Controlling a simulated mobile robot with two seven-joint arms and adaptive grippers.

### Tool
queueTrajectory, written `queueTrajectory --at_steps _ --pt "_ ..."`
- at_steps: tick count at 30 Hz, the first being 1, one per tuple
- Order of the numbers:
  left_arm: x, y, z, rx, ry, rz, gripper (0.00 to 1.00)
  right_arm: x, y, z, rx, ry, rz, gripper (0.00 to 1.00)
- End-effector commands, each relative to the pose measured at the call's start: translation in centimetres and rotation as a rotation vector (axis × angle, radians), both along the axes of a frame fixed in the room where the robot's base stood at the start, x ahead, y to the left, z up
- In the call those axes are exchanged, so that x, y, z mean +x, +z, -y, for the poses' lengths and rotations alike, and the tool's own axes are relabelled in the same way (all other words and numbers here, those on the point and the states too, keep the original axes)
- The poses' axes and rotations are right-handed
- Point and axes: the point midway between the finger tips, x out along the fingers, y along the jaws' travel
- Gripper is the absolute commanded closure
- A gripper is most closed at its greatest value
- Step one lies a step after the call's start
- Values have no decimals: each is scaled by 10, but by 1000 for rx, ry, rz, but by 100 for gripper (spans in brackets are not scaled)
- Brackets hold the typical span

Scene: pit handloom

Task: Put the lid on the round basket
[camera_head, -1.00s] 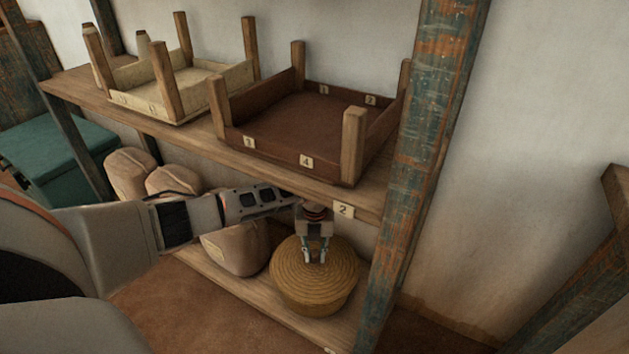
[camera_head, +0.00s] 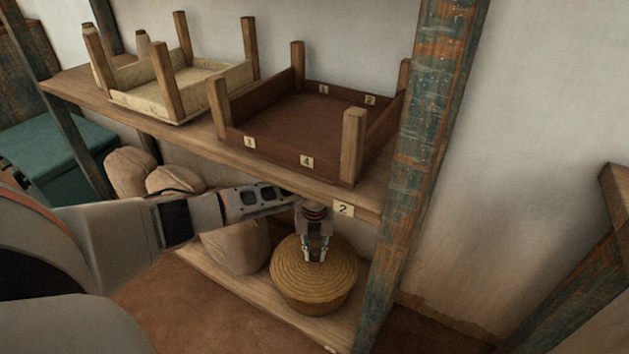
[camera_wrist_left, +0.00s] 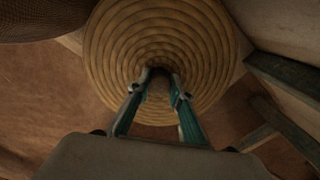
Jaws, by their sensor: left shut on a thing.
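The coiled straw lid (camera_head: 290,268) lies over the top of the round basket (camera_head: 310,304) on the lower shelf. It looks level, and I see no clear gap between lid and basket. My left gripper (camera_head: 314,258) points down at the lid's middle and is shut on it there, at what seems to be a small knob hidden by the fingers. In the left wrist view the lid's rings (camera_wrist_left: 115,55) surround my left fingertips (camera_wrist_left: 160,78). My right gripper is not in view.
Tan sacks (camera_head: 238,248) stand left of the basket. The upper shelf (camera_head: 270,166) hangs above my left forearm and holds a brown tray (camera_head: 275,148) and a pale tray (camera_head: 150,105). A painted post (camera_head: 415,160) rises close to the basket's right.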

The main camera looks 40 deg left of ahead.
Motion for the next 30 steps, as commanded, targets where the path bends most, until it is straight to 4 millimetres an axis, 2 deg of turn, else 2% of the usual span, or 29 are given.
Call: queueTrajectory --at_steps 7,8,9,10,17,20,30 --pt "0 0 0 0 -1 0 100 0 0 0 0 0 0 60" --pt "0 0 0 0 -1 0 74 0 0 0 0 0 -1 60" --pt "0 0 0 0 -1 0 64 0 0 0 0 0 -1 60" --pt "0 0 0 0 -1 0 60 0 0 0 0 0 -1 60" --pt "0 0 0 0 -1 0 60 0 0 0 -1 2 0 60" --pt "0 -1 0 0 -1 0 43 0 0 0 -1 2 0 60" --pt "0 1 0 0 -1 0 43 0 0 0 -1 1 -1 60"
